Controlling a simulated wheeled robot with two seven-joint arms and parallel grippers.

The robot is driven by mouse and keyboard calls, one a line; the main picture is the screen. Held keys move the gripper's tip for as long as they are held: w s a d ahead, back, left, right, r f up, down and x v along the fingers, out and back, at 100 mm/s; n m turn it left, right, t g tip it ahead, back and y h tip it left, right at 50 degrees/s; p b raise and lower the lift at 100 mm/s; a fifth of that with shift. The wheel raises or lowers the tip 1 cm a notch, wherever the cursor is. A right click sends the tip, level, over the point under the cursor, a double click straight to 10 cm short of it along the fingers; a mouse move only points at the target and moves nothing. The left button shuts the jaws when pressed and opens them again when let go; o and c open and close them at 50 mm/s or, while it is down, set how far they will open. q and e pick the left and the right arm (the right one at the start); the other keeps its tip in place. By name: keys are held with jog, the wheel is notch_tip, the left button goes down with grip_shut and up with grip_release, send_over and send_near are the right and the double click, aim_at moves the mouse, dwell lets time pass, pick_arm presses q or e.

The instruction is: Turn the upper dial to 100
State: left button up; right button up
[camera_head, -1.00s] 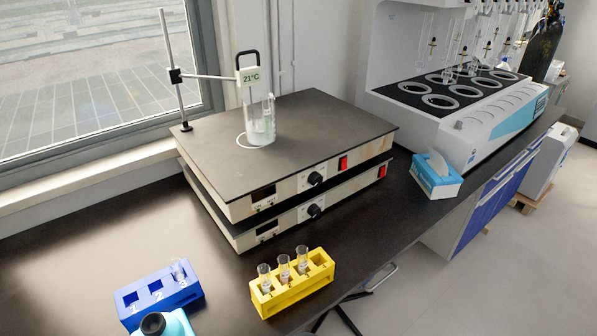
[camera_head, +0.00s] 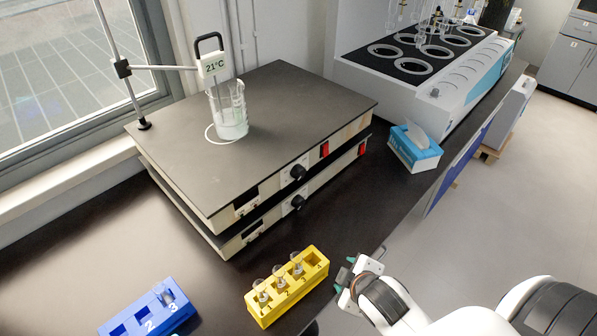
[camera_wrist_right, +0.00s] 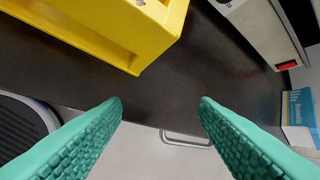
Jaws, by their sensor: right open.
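Two hot plates are stacked on the dark bench. The upper dial (camera_head: 298,172) is a black knob on the front of the upper hot plate (camera_head: 280,120), between a dark display and a red switch. The lower dial (camera_head: 298,202) sits directly below it on the lower unit. The dial's setting is too small to read. My right gripper (camera_head: 345,275) is low at the bench's front edge, right of the yellow rack and apart from the dials. In the right wrist view its green fingers (camera_wrist_right: 160,105) are spread and empty. My left gripper is not in view.
A yellow rack (camera_head: 318,272) with several tubes and a blue rack (camera_head: 118,329) stand in front of the plates. A glass beaker (camera_head: 231,118) sits on the upper plate beside a 21°C sensor (camera_head: 214,66). A tissue box (camera_head: 414,155) is to the right.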

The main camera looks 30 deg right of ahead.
jog(key=w+d+r+n+t, duration=0.5)
jog(key=w+d+n+t, duration=0.15)
jog(key=n, duration=0.35)
jog(key=n+t+y, duration=0.2)
jog(key=n+y, duration=0.7)
jog(key=n, duration=1.1)
send_near(303, 174)
jog(key=p+x, duration=0.3)
jog(key=x, duration=0.4)
jog(key=shift+r, duration=0.2)
jog(key=shift+w+a+f, duration=0.1)
jog(key=shift+w+a, duration=0.25)
jog(key=shift+w, duration=0.25)
jog(key=shift+c, duration=0.3)
jog(key=c, duration=0.9)
